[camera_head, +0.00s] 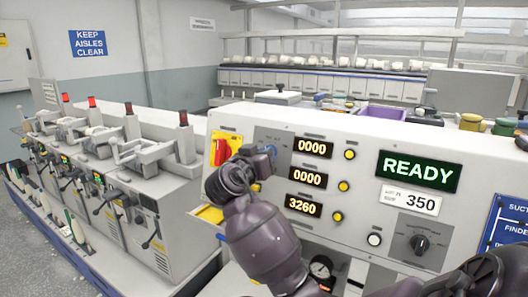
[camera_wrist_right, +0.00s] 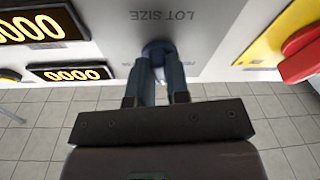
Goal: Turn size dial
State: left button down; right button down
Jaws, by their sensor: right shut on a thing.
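The size dial (camera_wrist_right: 158,47) is a small round blue knob on the light grey panel face. In the right wrist view it sits beside the upside-down words LOT SIZE. My right gripper (camera_wrist_right: 160,64) has its two dark fingers shut on the dial and hides much of it. In the head view my right gripper (camera_head: 264,158) is against the panel, between the red switch and the number displays, and the dial is mostly hidden there. My left gripper is not in view.
A red switch (camera_head: 220,152) on a yellow plate is left of the dial. Number displays (camera_head: 312,147) reading 0000, 0000 and 3260 are to its right, with yellow buttons. A green READY screen (camera_head: 418,171), a 350 label and a black rotary knob (camera_head: 419,243) are farther right.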

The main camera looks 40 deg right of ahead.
jog(key=shift+n+p, duration=0.4)
jog(key=shift+n, duration=0.5)
jog(key=c, duration=1.1)
grip_release()
jog(key=shift+s+a, duration=0.1)
jog(key=b+v, duration=0.2)
jog(key=v, duration=0.8)
jog(key=shift+s+a, duration=0.25)
jog(key=shift+r, duration=0.1)
